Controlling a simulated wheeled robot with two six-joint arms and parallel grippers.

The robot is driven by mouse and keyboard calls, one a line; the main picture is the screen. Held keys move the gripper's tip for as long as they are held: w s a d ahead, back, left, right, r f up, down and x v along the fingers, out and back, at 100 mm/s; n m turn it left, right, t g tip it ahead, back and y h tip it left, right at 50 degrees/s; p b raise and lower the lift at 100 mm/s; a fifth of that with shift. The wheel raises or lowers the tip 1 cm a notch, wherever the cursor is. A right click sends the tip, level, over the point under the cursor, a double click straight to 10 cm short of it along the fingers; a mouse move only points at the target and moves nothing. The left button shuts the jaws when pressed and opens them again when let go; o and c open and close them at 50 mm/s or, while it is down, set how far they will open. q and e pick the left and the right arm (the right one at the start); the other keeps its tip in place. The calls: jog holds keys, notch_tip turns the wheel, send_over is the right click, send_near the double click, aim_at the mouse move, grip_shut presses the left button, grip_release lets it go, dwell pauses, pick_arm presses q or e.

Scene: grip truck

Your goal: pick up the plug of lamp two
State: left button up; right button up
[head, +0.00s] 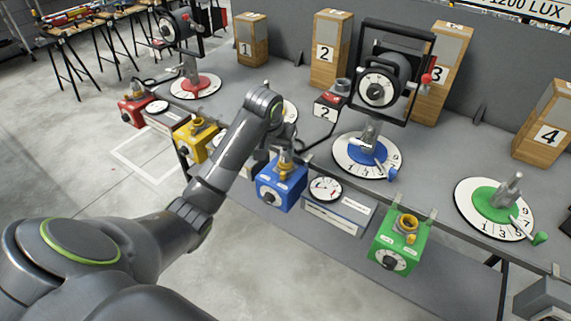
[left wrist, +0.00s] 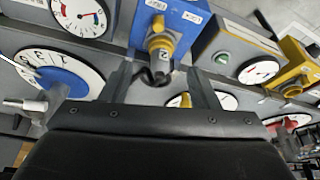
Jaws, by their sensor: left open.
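The plug of lamp two (left wrist: 158,53), a grey piece marked 2 with a dark cable, sits at the yellow socket (left wrist: 160,38) of the blue box (left wrist: 188,22). In the head view the blue box (head: 282,188) stands at the table's front edge, with the plug (head: 285,157) upright at its socket. My left gripper (left wrist: 160,70) is open, its fingers on either side of the plug and cable; contact cannot be told. In the head view my forearm largely hides it. Lamp two (head: 376,92), in a black frame, stands on a blue dial (head: 366,157). My right gripper is not in view.
A red box (head: 135,110) and yellow box (head: 196,140) stand left of the blue box, a green box (head: 397,247) right. A meter (head: 325,189) is close beside the blue box. Numbered wooden boxes (head: 331,50) line the back. A green dial (head: 494,208) lies right.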

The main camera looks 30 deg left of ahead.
pick_arm(q)
send_near(284, 150)
jog(key=x, duration=0.4)
jog(key=d+p+x, duration=0.1)
jog(key=x, duration=0.2)
jog(key=shift+a+p+x, duration=0.25)
jog(key=shift+x, duration=0.9)
jog(key=shift+a+p+x, duration=0.2)
jog(key=shift+p+x, duration=0.05)
jog(key=shift+x, duration=0.9)
jog(key=shift+w+f, duration=0.2)
jog(key=shift+f, duration=0.15)
